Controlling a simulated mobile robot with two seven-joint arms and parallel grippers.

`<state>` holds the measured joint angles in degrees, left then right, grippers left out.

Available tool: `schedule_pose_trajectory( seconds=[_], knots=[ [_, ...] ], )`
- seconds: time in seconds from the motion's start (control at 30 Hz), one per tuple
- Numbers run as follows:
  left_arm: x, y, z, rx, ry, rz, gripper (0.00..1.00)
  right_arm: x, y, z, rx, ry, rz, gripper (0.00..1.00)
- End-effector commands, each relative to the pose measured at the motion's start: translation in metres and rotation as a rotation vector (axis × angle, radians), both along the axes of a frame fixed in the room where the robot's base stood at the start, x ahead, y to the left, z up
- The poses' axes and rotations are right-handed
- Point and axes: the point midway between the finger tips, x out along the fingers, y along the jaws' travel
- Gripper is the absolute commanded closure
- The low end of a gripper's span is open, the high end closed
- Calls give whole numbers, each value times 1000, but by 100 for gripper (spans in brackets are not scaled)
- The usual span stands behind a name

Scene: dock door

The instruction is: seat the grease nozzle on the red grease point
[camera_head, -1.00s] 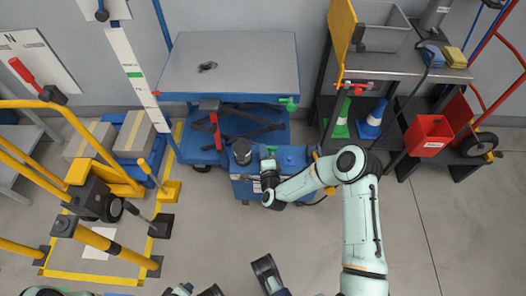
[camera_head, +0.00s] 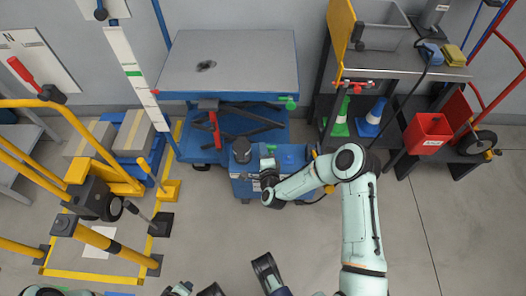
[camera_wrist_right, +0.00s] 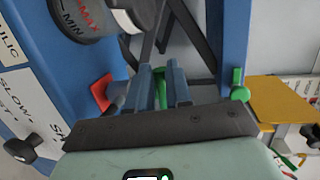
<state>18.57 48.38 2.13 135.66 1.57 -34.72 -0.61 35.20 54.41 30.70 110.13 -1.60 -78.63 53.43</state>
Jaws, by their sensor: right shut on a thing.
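My right gripper (camera_head: 262,180) is at the blue power unit (camera_head: 243,190) in front of the blue lift table. In the right wrist view its two fingers (camera_wrist_right: 161,86) are close together, with a green piece (camera_wrist_right: 162,92) showing between them; I cannot tell whether this is the nozzle. A red part (camera_wrist_right: 101,92) shows just left of the fingers, apart from the green piece; I cannot tell whether it is the grease point. A red spot (camera_head: 155,92) sits at the table top's left corner. Dark parts at the head view's bottom edge may include my left gripper (camera_head: 238,281); its jaws are unclear.
A reservoir marked MIN and MAX (camera_wrist_right: 88,18) stands close to the fingers' upper left. A green handle (camera_wrist_right: 238,88) is to their right. The bench (camera_head: 385,66) with a red bin (camera_head: 428,132) stands right, a yellow frame (camera_head: 110,182) left. The floor at front is clear.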

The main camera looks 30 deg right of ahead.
Motion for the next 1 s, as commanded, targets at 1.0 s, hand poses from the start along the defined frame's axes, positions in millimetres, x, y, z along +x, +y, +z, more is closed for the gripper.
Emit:
schedule_pose_trajectory(
  seconds=[1.0],
  knots=[
    [0, 0, -6, 0, 2, 0, 57, 0, 0, -9, 0, -1, 0, 100]
  ],
)
